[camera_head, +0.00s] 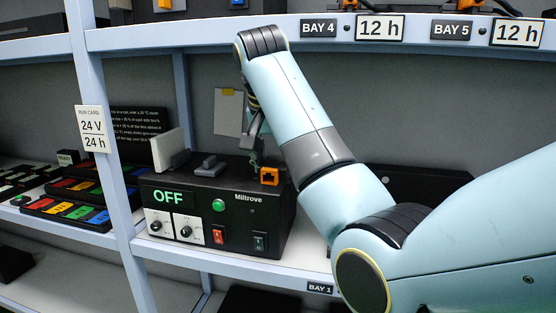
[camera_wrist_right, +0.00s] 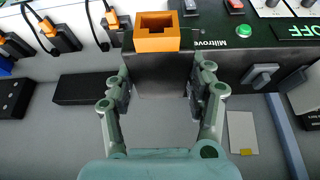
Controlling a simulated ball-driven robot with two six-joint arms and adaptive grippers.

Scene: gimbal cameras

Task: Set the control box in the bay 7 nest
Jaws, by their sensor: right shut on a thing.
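The control box is a dark block with an orange square socket (camera_wrist_right: 157,32). In the wrist view its dark body (camera_wrist_right: 160,78) sits between the two fingers of my right gripper (camera_wrist_right: 160,95), which is shut on it. In the head view my right gripper (camera_head: 257,145) points down over the back right of the Miltrove unit, with the orange socket (camera_head: 269,177) showing just below. The box's dark body is hard to pick out there, and I cannot tell whether it touches the unit. No bay 7 label or nest can be made out. My left gripper is not in view.
The black Miltrove unit (camera_head: 215,215) stands on the lower shelf, its display reading OFF. A post with a run card (camera_head: 92,128) stands at left, with colour-labelled trays (camera_head: 65,212) behind it. Bay 4 (camera_head: 318,28) and Bay 5 (camera_head: 450,30) are above; Bay 1 (camera_head: 319,288) is below.

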